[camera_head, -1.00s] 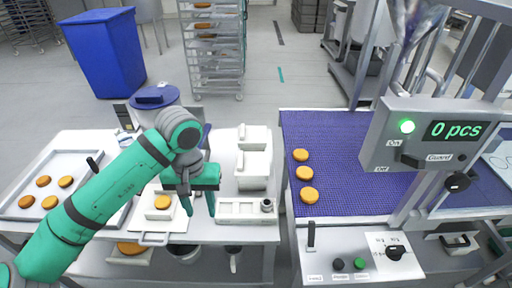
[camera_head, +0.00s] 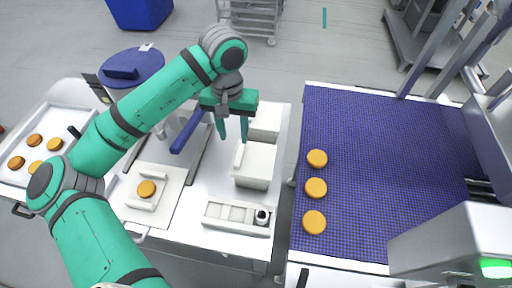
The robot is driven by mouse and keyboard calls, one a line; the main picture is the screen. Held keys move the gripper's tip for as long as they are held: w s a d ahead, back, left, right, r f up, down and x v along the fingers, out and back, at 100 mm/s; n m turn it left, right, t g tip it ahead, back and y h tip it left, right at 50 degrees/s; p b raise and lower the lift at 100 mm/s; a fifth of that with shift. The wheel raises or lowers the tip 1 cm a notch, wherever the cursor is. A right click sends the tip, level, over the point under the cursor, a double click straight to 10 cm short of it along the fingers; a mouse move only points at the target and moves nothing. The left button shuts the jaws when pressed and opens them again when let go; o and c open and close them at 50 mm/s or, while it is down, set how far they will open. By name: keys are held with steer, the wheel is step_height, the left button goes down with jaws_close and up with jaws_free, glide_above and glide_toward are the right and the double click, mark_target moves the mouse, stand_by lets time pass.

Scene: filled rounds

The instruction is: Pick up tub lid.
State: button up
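The tub lid (camera_head: 143,63) is a round blue disc with a raised dark blue handle bar (camera_head: 121,73) and a small white tag at its far edge. It lies level at the upper left, behind the work table; the tub under it is mostly hidden. My gripper (camera_head: 233,138) points down with its two green fingers apart and nothing between them. It is to the right of the lid and nearer the camera, in front of the white boxes in the picture. My arm passes close to the lid's lower right side in the picture.
White boxes (camera_head: 254,166) and a partitioned tray (camera_head: 236,218) stand on the white table. A blue bar (camera_head: 187,135) lies beside my arm. A board holds an orange round (camera_head: 147,188); a tray (camera_head: 62,118) holds several more. A blue belt (camera_head: 355,150) is at right.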

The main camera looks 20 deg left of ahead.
glide_above(238, 156)
steer(key=f, duration=0.5)
steer(key=shift+a, duration=0.2)
steer(key=shift+w+d+f, duration=0.15)
steer(key=shift+f, duration=1.2)
steer(key=shift+w+d+f, duration=0.1)
steer(key=shift+f, duration=1.25)
steer(key=shift+s, duration=0.15)
jaws_close()
